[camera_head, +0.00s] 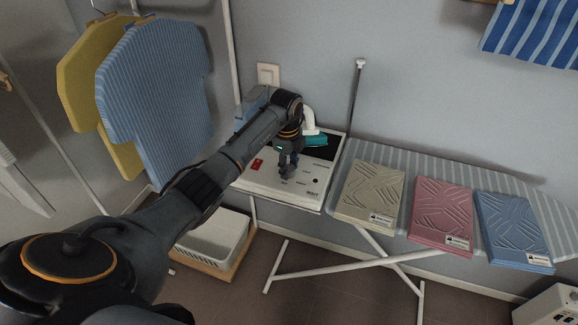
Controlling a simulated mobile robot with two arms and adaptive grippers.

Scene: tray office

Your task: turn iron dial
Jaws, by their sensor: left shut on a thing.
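The iron station (265,186) is a white box-like unit with a red switch (257,164) and small dark labels on its top panel. It stands at the left end of the ironing board. A teal and white iron (314,140) rests at the back of the unit. My left gripper (287,174) reaches down onto the panel from above and is shut on a small dark thing there, apparently the dial. The dial is mostly hidden by the fingers, so its setting cannot be read. My right gripper is not in view.
Yellow (88,75) and blue striped (158,95) shirts hang at left. A white basket (214,236) sits below the unit. A thin pole (354,95) rises behind.

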